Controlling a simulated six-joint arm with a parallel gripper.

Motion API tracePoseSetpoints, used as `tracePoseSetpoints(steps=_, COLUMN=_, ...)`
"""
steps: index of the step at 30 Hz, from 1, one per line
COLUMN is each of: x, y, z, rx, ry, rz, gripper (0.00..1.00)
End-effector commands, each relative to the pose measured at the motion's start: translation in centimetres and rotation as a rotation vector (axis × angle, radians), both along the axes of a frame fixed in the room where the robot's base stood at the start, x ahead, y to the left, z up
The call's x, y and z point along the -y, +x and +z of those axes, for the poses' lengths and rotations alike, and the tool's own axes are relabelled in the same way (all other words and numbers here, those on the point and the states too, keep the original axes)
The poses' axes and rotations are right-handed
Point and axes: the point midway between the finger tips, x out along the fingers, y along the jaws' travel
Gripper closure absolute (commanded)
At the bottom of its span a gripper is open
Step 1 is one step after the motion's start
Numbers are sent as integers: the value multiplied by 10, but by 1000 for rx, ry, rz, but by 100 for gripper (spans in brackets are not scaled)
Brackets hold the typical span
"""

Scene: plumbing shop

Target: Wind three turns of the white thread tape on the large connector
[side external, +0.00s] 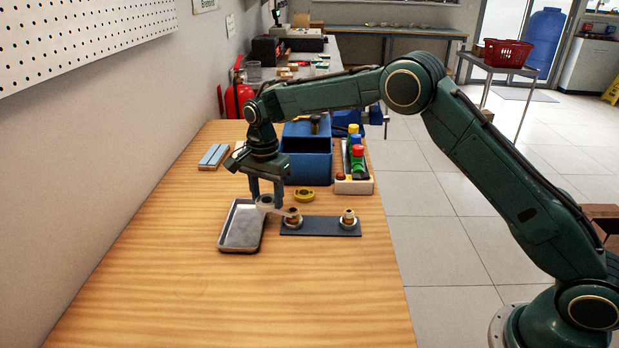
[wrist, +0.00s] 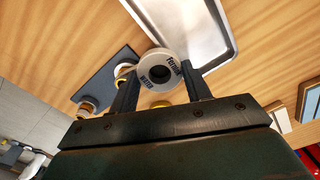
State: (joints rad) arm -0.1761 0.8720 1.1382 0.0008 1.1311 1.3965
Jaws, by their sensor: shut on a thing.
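My gripper (side external: 266,192) is shut on a white roll of thread tape (side external: 265,203), held above the right edge of the metal tray. In the wrist view the roll (wrist: 146,77), with dark lettering, sits between my fingers (wrist: 158,88). A pale strip (side external: 280,211) runs from the roll to the nearer brass connector (side external: 293,215), at the left end of a dark plate (side external: 320,226). A second brass connector (side external: 348,217) stands upright at the plate's right end. I cannot tell how many turns are on the connector, or surely which connector is larger.
The metal tray (side external: 231,246) lies left of the plate. A yellow roll (side external: 304,194) lies behind the plate. The front of the table is clear.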

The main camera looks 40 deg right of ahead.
Motion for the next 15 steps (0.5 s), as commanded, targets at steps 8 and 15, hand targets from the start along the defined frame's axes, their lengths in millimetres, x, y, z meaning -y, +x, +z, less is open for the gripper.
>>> tracePoseSetpoints(steps=8, x=17, y=7, z=0, rx=-1, ry=0, rz=-2, gripper=73)
tracePoseSetpoints(steps=15, x=28, y=11, z=0, rx=0, ry=0, rz=-1, gripper=73)
